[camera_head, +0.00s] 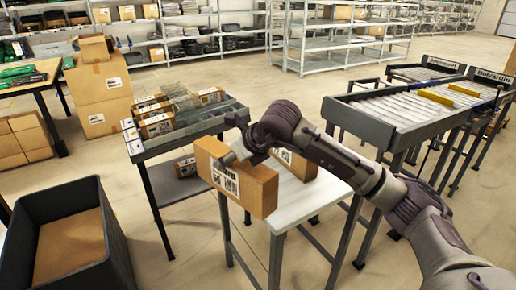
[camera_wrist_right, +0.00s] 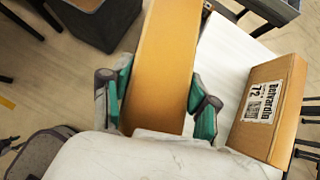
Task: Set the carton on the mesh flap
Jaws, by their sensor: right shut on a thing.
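My right gripper (camera_head: 238,152) is shut on a brown carton (camera_head: 237,182) with a white label, above the left part of a white-topped table (camera_head: 290,205). In the right wrist view the green-padded fingers (camera_wrist_right: 158,108) press on both sides of the held carton (camera_wrist_right: 163,60). I cannot tell whether its underside touches the table. A second carton (camera_head: 295,163) lies on the white top, partly behind my arm; its label shows in the right wrist view (camera_wrist_right: 268,108). My left gripper is not in view.
A grey trough table (camera_head: 143,153) with several cartons adjoins behind left. A dark bin (camera_head: 112,235) stands on the floor at front left. A roller conveyor (camera_head: 395,105) stands at right. The white top's front part is clear.

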